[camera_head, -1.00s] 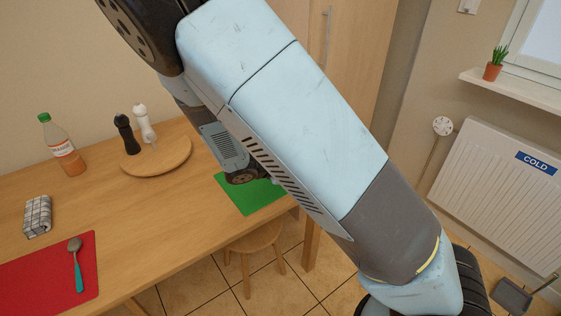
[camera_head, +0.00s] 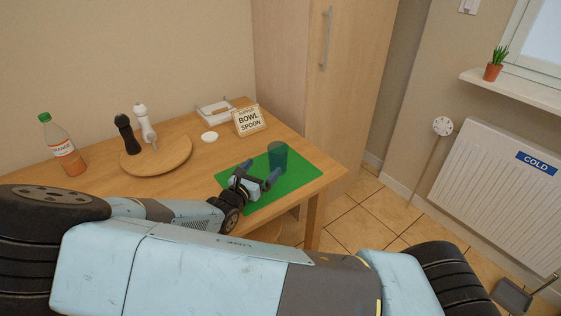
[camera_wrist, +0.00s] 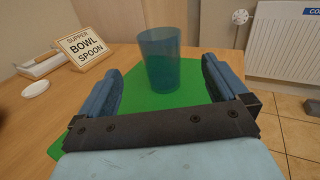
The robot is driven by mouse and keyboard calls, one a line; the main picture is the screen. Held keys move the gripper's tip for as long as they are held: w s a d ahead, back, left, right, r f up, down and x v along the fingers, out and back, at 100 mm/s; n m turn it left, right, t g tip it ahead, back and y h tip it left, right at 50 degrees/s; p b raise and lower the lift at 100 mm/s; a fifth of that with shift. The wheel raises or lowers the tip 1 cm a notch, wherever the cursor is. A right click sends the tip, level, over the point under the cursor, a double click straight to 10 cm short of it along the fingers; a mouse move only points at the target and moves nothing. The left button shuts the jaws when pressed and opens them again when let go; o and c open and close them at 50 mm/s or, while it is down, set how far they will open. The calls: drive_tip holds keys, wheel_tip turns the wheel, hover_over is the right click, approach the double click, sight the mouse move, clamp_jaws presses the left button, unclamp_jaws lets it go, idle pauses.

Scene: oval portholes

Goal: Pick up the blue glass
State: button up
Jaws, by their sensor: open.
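The blue glass (camera_head: 277,156) is see-through and stands upright on the green mat (camera_head: 299,176) at the right end of the table. In the wrist view the glass (camera_wrist: 160,60) stands straight ahead on the green mat (camera_wrist: 140,108), a little beyond the fingertips and roughly centred between them. My gripper (camera_head: 258,172) is low over the mat, pointing at the glass. Its two blue fingers (camera_wrist: 160,80) are spread wide with nothing between them.
A sign reading "supper bowl spoon" (camera_head: 249,120), a white lid-like disc (camera_head: 209,136) and a white tray (camera_head: 215,109) stand behind. A round board (camera_head: 157,154) holds two mills. A bottle (camera_head: 63,148) stands at left. The table's right edge is close to the mat.

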sight(282, 146)
drive_tip(key=x, duration=1.1)
drive_tip(key=shift+w+d+f, duration=0.1)
drive_tip(key=shift+w+f, duration=0.05)
drive_tip(key=shift+w, duration=0.15)
drive_tip(key=c, duration=1)
drive_tip(key=shift+c, duration=0.4)
